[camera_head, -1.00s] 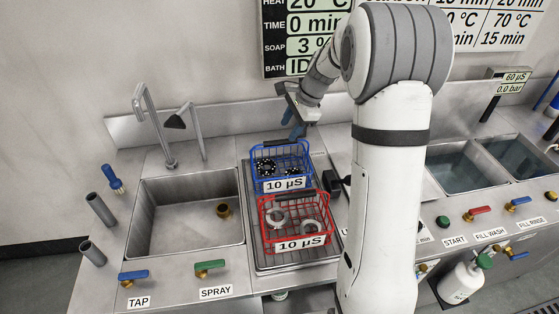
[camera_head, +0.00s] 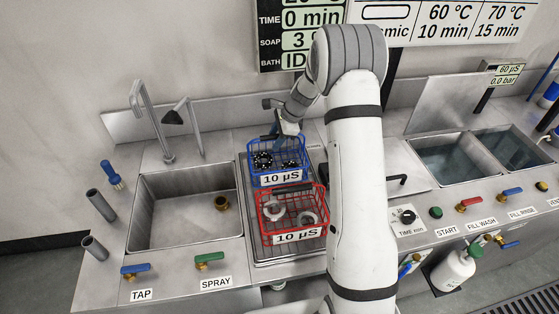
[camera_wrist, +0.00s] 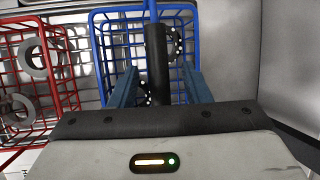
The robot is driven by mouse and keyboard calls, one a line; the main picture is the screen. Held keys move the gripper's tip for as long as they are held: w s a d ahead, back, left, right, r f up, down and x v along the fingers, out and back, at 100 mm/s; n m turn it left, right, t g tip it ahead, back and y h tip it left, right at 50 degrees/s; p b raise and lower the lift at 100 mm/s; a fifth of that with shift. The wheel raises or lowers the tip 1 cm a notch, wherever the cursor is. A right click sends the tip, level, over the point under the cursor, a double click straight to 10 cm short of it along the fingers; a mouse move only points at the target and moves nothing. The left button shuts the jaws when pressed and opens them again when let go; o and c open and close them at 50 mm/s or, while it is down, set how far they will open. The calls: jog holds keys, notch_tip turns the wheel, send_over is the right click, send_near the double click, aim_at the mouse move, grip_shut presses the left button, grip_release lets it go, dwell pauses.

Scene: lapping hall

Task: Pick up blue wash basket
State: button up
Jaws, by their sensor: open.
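The blue wash basket (camera_head: 266,175) stands on a metal drain tray at the back, with black dotted ring parts inside and a "10 µS" label on its front. In the wrist view the blue basket (camera_wrist: 101,55) lies straight ahead, its dark handle grip (camera_wrist: 157,66) between my two blue fingers. My gripper (camera_wrist: 160,86) is open. In the head view my gripper (camera_head: 287,140) is at the back of the blue basket, partly covering it.
A red basket (camera_head: 266,229) with pale ring parts stands directly in front of the blue one on the drain tray (camera_head: 259,252). A sink (camera_head: 158,244) is to the left. Water-filled baths (camera_head: 450,165) are to the right.

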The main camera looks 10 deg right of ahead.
jog(key=shift+f, duration=0.25)
dwell(0.5)
grip_shut()
dwell(0.4)
dwell(0.4)
